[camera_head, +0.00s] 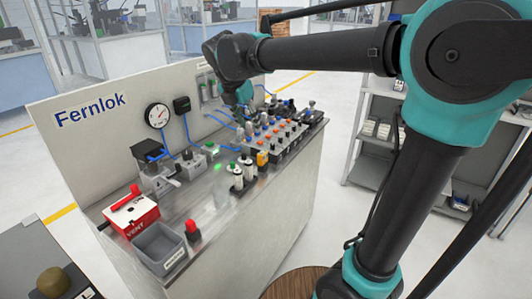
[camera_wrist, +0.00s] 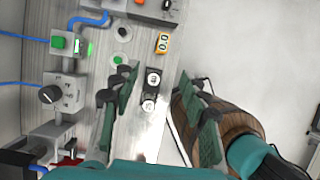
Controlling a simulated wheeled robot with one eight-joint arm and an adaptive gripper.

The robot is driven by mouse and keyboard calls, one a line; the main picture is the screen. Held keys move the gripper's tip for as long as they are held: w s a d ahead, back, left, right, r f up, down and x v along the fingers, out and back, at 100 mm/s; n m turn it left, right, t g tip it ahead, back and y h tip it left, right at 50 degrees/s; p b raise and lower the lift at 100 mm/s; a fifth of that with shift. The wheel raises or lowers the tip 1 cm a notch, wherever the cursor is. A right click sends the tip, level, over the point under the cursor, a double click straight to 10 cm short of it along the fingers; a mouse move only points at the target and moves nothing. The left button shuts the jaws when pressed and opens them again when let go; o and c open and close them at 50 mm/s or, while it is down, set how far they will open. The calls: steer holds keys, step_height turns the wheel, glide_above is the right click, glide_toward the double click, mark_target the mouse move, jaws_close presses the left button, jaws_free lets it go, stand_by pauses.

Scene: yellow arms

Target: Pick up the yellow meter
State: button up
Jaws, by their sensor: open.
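The yellow meter (camera_head: 262,158) is a small upright block near the front edge of the bench, beside the valve block. In the wrist view the yellow meter (camera_wrist: 162,43) shows a small display, beyond my fingertips and roughly in line with the gap between them. My gripper (camera_wrist: 160,95) is open, with its green-padded fingers spread wide and nothing held. In the head view my gripper (camera_head: 243,98) hangs above the bench, higher than the meter and apart from it; its fingers are hard to make out there.
Two black-and-white cylindrical fittings (camera_head: 242,174) stand close beside the meter. A valve block (camera_head: 275,137) with coloured knobs and blue tubes lies behind it. A grey bin (camera_head: 160,248), a red VENT box (camera_head: 131,213) and a red button (camera_head: 192,230) occupy the near end.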

mark_target(262, 153)
steer(key=x, duration=1.1)
steer(key=shift+w+d+f, duration=0.2)
steer(key=shift+f, duration=0.15)
steer(key=shift+d+x, duration=0.15)
steer(key=shift+x, duration=1.2)
steer(key=shift+d+x, duration=0.2)
steer(key=shift+x, duration=1.15)
steer(key=shift+w+r, duration=0.1)
jaws_close()
